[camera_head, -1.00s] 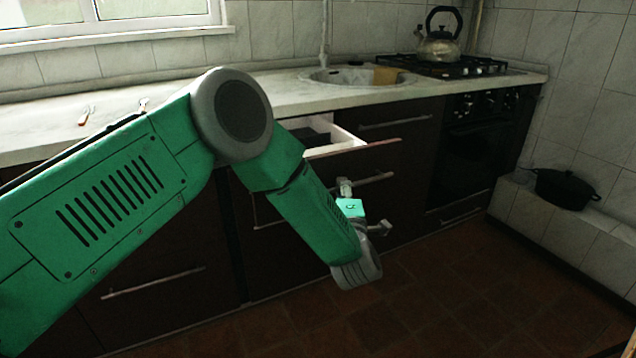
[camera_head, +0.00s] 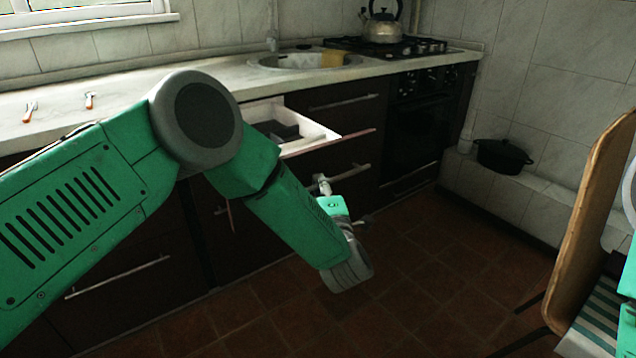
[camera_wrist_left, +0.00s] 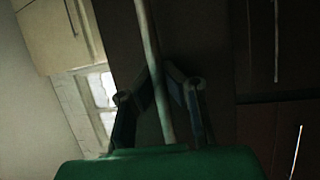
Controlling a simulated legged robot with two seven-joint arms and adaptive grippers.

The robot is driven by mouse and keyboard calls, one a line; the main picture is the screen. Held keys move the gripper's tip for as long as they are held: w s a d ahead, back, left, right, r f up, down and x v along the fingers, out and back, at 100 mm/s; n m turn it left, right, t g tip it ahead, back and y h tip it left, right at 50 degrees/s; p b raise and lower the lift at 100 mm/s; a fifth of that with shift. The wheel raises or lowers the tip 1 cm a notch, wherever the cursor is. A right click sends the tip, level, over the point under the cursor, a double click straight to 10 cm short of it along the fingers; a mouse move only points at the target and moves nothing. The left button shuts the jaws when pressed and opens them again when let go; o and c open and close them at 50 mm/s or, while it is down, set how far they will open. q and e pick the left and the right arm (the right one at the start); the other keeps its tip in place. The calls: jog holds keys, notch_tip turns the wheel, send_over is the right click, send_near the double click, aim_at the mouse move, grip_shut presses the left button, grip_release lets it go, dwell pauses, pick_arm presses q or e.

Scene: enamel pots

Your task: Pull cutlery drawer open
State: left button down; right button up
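The cutlery drawer (camera_head: 322,132) is the top drawer under the counter and stands part-way open. Its pale inside shows, with a dark object in it. Its bar handle (camera_head: 352,171) runs across the front. My left gripper (camera_head: 340,195) is at this handle, partly hidden by its own wrist. In the left wrist view the handle bar (camera_wrist_left: 146,30) passes between the two fingers of the left gripper (camera_wrist_left: 160,75), whose tips close in on it from both sides. My right gripper is out of view; only a bit of green arm shows at the right edge.
A wooden chair (camera_head: 590,220) with a striped seat stands at the right. The oven (camera_head: 425,120), kettle (camera_head: 383,25) and sink (camera_head: 300,62) are further back. A black pot (camera_head: 502,155) sits on a tiled ledge. The floor in front of the drawers is clear.

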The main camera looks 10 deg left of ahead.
pick_arm(q)
jog(key=c, duration=1.6)
grip_release()
jog(key=shift+d+f, duration=0.1)
jog(key=shift+f, duration=0.35)
jog(key=shift+w+r, duration=0.1)
jog(key=shift+r, duration=0.05)
jog(key=shift+r, duration=0.1)
jog(key=v, duration=1.2)
